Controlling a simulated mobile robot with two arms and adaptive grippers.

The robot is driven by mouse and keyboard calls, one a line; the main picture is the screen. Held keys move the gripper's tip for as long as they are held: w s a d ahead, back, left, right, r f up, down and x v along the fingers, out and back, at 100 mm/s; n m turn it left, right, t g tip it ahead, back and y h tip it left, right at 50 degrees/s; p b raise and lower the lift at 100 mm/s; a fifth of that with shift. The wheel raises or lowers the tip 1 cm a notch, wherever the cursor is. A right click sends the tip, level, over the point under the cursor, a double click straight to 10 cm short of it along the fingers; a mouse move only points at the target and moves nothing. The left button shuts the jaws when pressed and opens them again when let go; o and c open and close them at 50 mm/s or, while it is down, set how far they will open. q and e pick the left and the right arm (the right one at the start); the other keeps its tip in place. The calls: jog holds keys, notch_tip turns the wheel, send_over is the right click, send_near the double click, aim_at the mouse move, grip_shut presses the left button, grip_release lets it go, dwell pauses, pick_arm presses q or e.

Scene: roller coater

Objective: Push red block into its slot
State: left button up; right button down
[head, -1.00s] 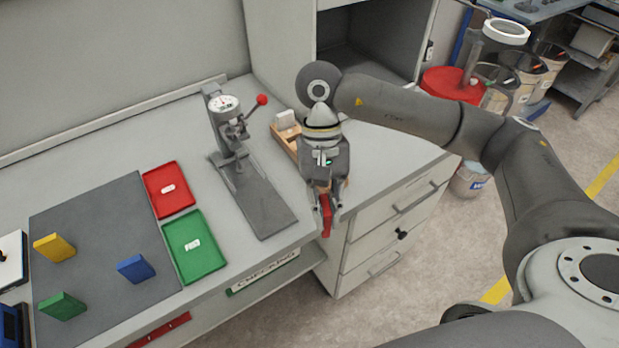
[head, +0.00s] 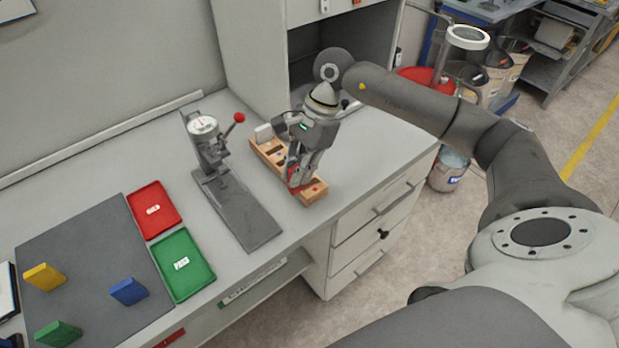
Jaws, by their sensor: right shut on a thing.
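The red block (head: 293,174) is between the fingers of my right gripper (head: 297,181), mostly hidden by them. My right gripper is shut on it and tilted, over the near half of the wooden slotted holder (head: 313,194). I cannot tell whether the block is inside a slot or only above it. The wooden holder lies on the table to the right of the gauge stand, with a white piece (head: 263,133) at its far end. My left gripper is not in view.
A gauge stand (head: 205,150) with a red-knobbed lever stands left of the holder. A red tray (head: 154,209) and a green tray (head: 183,264) lie further left. Yellow (head: 44,277), blue (head: 128,291) and green (head: 58,333) blocks stand on a grey mat (head: 85,245).

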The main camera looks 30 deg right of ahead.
jog(key=w+d+f+b, duration=0.1)
jog(key=d+f, duration=0.1)
jog(key=w+d+f+b, duration=0.1)
jog(key=w+d+f, duration=0.1)
jog(key=f, duration=0.1)
jog(key=w+d+f+b, duration=0.2)
jog(key=shift+f, duration=0.2)
notch_tip(320, 180, down, 2)
jog(key=shift+d+f+b, duration=0.1)
jog(key=shift+f+b, duration=0.15)
jog(key=shift+b, duration=0.2)
jog(key=shift+w+f, duration=0.1)
jog(key=shift+f, duration=0.2)
jog(key=shift+f, duration=0.15)
jog(key=c, duration=1.5)
grip_release()
jog(key=shift+o, duration=0.2)
